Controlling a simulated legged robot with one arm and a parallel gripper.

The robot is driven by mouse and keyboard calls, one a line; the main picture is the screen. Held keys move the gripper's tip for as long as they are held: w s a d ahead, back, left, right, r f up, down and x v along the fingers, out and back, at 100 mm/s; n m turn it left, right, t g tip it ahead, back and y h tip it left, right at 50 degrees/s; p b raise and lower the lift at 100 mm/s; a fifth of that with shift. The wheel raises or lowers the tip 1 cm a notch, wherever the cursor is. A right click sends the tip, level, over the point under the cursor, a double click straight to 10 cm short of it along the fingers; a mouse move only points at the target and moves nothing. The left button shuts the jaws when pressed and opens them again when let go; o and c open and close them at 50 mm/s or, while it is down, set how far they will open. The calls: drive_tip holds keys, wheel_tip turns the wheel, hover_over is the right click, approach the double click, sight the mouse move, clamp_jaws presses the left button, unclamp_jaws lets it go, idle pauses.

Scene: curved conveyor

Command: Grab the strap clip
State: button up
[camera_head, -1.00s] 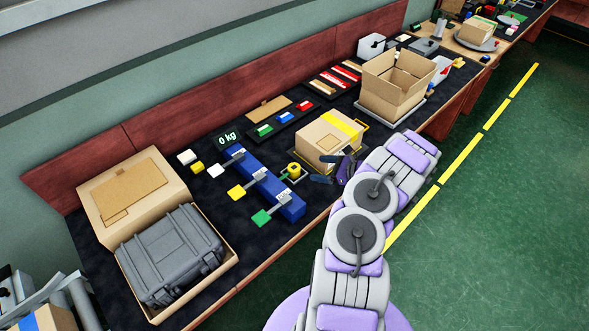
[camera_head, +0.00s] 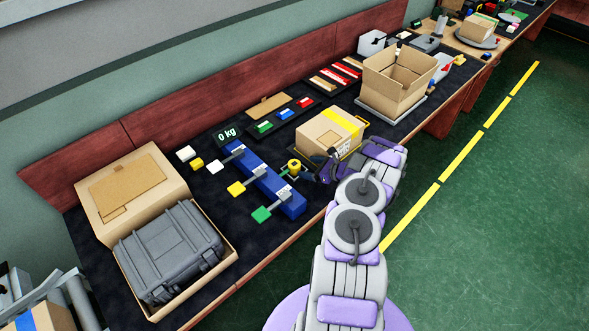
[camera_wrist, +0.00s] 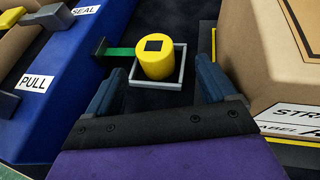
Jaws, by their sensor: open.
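A yellow cylinder (camera_wrist: 155,60) with a black square on top stands in a grey square frame (camera_wrist: 178,76); it also shows in the head view (camera_head: 294,166). No part is labelled strap clip, so I cannot tell for sure that this is it. My gripper (camera_wrist: 158,78) is open and empty, its two blue fingers pointing toward the cylinder from the near side. The cylinder is ahead of the gap between them. In the head view my gripper (camera_head: 322,167) is just right of the cylinder, beside a cardboard box with a yellow strap (camera_head: 328,134).
A blue block (camera_head: 262,180) with several levers stands left of the cylinder; "PULL" and "SEAL" labels show in the wrist view. The strapped box (camera_wrist: 268,55) is close to my right finger. An open carton (camera_head: 390,92) stands farther back. A grey case (camera_head: 168,255) lies front left.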

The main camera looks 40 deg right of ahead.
sight(299, 166)
drive_tip(key=shift+a+b+x, duration=0.1)
drive_tip(key=shift+b+x, duration=0.2)
drive_tip(key=shift+x, duration=1.05)
drive_tip(key=shift+a+b+x, duration=0.15)
drive_tip(key=shift+b+x, duration=0.15)
drive_tip(key=shift+x, duration=1.05)
drive_tip(key=shift+s+f, duration=0.15)
drive_tip(key=shift+c, duration=0.3)
drive_tip(key=c, duration=1.1)
drive_tip(key=shift+c, duration=0.2)
